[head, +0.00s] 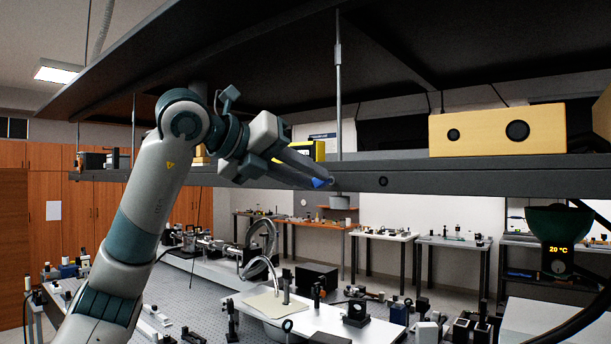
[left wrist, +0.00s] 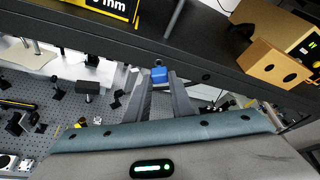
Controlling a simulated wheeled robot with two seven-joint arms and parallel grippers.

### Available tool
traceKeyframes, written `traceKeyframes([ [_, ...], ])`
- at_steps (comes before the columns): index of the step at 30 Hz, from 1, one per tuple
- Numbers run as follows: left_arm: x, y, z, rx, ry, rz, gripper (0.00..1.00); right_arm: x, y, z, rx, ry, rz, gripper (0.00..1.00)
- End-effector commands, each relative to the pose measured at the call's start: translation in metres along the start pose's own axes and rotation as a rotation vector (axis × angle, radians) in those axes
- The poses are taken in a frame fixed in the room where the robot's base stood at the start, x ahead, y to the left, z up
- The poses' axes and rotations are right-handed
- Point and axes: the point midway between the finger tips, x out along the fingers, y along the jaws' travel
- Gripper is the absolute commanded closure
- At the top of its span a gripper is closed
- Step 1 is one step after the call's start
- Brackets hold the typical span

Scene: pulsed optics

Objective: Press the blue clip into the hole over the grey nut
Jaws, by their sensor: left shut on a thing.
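My left gripper (head: 325,182) is raised to the shelf's front beam and is shut on the blue clip (head: 319,183). In the left wrist view the blue clip (left wrist: 159,75) sits between the tips of the two fingers (left wrist: 161,84), in front of the beam's lower part. The grey nut (head: 341,202) hangs below the beam, just right of and below the fingertips in the head view. My right gripper is not in view.
The dark beam (head: 450,176) has a round dark hole (head: 383,181) to the right of the nut. A yellow box (head: 497,131) with two round openings stands on the shelf at right. A yellow-and-black display (left wrist: 108,7) is on the shelf. Optics tables lie below.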

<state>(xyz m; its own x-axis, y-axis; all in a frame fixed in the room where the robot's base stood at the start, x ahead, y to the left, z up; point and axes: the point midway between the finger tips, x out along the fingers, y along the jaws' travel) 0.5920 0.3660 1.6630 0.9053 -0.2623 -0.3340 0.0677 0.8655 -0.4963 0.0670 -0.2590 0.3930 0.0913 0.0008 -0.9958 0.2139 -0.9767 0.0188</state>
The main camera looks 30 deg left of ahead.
Motion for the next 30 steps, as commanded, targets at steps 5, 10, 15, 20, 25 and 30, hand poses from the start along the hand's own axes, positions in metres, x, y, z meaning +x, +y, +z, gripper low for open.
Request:
traceKeyframes([
  [5,0.004,0.000,0.002,0.000,0.001,-0.001,1.00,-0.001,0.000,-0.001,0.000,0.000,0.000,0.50],
  [10,0.007,-0.001,0.003,0.000,0.001,-0.001,1.00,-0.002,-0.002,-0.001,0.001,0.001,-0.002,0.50],
  [15,0.010,0.000,0.004,0.000,0.001,0.000,1.00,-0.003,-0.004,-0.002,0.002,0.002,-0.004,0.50],
  [20,0.013,0.000,0.005,0.000,0.000,0.000,1.00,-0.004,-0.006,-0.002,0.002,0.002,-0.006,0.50],
  [25,0.015,0.000,0.006,0.000,0.000,0.001,1.00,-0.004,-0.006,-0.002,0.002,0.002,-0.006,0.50],
  [30,0.015,0.000,0.006,0.000,0.000,0.001,1.00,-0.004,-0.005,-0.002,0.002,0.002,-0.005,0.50],
])
